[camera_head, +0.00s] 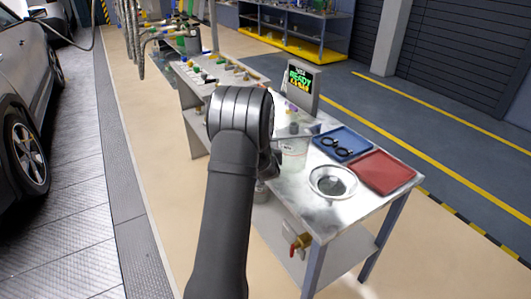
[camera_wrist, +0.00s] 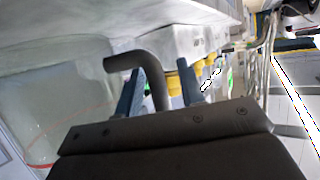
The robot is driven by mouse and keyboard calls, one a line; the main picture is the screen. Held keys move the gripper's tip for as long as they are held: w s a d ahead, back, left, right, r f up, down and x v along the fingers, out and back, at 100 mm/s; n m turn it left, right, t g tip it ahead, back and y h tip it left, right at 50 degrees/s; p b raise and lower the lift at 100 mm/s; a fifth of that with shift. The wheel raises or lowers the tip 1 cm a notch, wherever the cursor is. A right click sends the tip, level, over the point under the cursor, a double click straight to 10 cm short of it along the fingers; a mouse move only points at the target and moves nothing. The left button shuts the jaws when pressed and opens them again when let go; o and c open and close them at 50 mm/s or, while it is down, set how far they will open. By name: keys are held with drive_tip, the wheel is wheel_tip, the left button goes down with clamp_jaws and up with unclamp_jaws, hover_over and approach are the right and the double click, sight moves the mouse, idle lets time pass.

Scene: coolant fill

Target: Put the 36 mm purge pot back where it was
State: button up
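My gripper (camera_wrist: 160,82) shows in the wrist view with its two blue-grey fingers apart. A dark bent bar (camera_wrist: 151,66), which looks like a handle, passes between them, with a visible gap to the right finger. A clear vessel with a red line (camera_wrist: 40,110) is at the left of that view. In the head view my arm hides the gripper, and a clear jug (camera_head: 293,158) stands on the bench just right of it. I cannot pick out the 36 mm purge pot; small grey pieces (camera_head: 294,128) stand behind the jug.
The metal bench (camera_head: 300,195) also holds a round bowl or funnel (camera_head: 333,181), a blue tray (camera_head: 358,152) with dark rings, a red tray (camera_head: 384,172) and a display reading READY (camera_head: 300,82). A brass valve with a red handle (camera_head: 300,244) sits lower down. A car (camera_head: 22,95) is at left.

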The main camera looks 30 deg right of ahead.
drive_tip(key=shift+r, duration=0.25)
drive_tip(key=v, duration=1.2)
drive_tip(key=shift+f, duration=0.15)
drive_tip(key=x, duration=1.2)
drive_tip(key=shift+f, duration=0.2)
wheel_tip(320, 180, up, 3)
drive_tip(key=shift+r, duration=0.35)
